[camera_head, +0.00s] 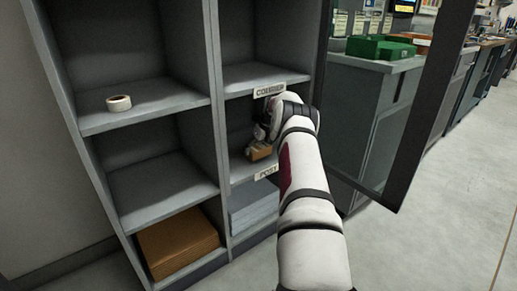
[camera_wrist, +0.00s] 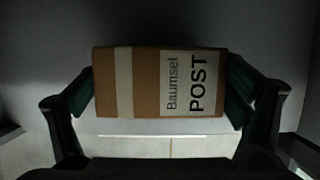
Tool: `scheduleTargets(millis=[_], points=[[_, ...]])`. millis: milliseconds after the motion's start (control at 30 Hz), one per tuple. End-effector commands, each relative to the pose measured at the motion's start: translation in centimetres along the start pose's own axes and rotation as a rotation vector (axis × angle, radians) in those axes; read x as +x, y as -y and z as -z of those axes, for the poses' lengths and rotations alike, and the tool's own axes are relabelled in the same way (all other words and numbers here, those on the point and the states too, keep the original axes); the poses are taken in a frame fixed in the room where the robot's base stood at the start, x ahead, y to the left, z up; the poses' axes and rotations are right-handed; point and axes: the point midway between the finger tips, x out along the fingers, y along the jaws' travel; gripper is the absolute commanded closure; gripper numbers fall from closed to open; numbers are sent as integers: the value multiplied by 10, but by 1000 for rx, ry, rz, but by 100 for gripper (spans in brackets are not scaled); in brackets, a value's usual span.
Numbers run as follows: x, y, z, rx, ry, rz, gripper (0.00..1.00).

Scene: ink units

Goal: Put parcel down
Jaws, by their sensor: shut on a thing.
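A small brown cardboard parcel (camera_wrist: 145,82) with a pale tape strip and a white label reading "Baumsel POST" sits between the two fingers of my gripper (camera_wrist: 160,95). In the head view the parcel (camera_head: 260,152) shows just below my gripper (camera_head: 261,138), inside the right-hand compartment whose front edge carries the "POST" label (camera_head: 266,173). The edge above it carries a "COURIER" label (camera_head: 270,90). My gripper is shut on the parcel's two ends. I cannot tell whether the parcel touches the shelf floor.
The grey shelf unit (camera_head: 205,55) has several compartments. A tape roll (camera_head: 119,103) lies in the left column, with a large brown box (camera_head: 178,241) at the bottom. Grey-blue stacked items (camera_head: 252,214) lie below the parcel's compartment. A dark-framed open door (camera_head: 423,110) stands to the right.

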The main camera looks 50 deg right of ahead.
Motion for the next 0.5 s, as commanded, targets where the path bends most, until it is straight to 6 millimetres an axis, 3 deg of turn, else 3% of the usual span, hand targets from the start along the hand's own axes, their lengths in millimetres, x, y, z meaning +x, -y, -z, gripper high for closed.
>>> scheduleTargets(millis=[433, 467, 500], points=[[9, 0, 3, -1, 1, 1, 44], [10, 0, 4, -1, 0, 0, 4], [10, 0, 4, -1, 0, 0, 0]])
